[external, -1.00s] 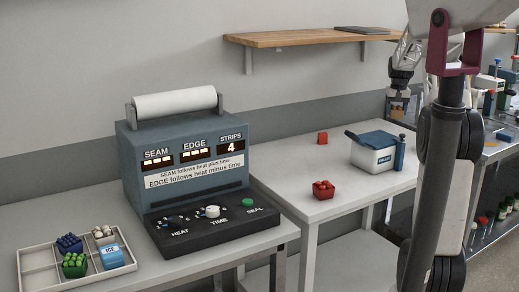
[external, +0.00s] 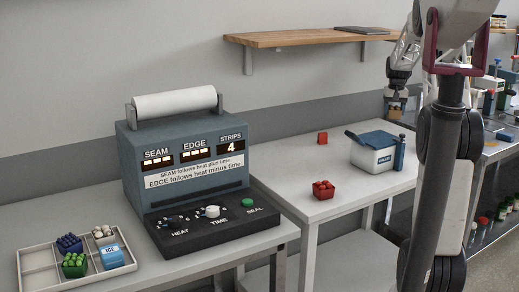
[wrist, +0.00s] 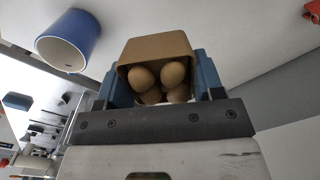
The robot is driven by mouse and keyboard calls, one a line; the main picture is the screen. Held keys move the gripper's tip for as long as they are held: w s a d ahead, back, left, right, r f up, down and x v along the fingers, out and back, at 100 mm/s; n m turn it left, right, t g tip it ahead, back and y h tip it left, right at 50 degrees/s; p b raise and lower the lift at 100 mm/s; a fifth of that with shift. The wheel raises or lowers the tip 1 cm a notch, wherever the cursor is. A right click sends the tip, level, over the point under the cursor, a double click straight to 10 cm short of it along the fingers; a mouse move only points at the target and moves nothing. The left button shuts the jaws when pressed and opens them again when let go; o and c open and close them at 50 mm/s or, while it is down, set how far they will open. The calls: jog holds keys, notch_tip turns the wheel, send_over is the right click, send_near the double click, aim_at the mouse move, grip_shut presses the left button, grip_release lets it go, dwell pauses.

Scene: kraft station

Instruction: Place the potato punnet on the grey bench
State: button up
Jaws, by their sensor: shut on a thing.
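My gripper (external: 397,93) is at the upper right of the external view, pointing down, behind the far edge of the bench with the white box. It is shut on the potato punnet (wrist: 158,50), a brown open carton with several tan potatoes inside. In the wrist view the punnet sits between my two blue fingers (wrist: 168,78). In the external view the punnet (external: 395,106) is small and partly hidden. Pale grey benches stand at the right (external: 275,185) and at the left (external: 30,218); I cannot tell which is the named grey bench.
The right bench holds a red punnet (external: 323,189), a red block (external: 323,137) and a white box with blue lid (external: 372,156). The sealing machine (external: 185,165) and a divided tray (external: 38,258) occupy the left bench. A blue container (wrist: 68,40) shows in the wrist view.

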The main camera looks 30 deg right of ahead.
jog(key=w+a+f+n, duration=0.2)
jog(key=w+a+n, duration=0.3)
jog(key=a, duration=0.9)
jog(key=n, duration=0.3)
send_over(332, 156)
notch_tip(332, 156, down, 2)
jog(key=shift+d+f, duration=0.15)
jog(key=shift+f, duration=0.1)
jog(key=shift+f, duration=3.1)
jog(key=shift+f, duration=0.15)
jog(key=shift+f, duration=1.75)
jog(key=shift+f, duration=0.1)
jog(key=o, duration=1)
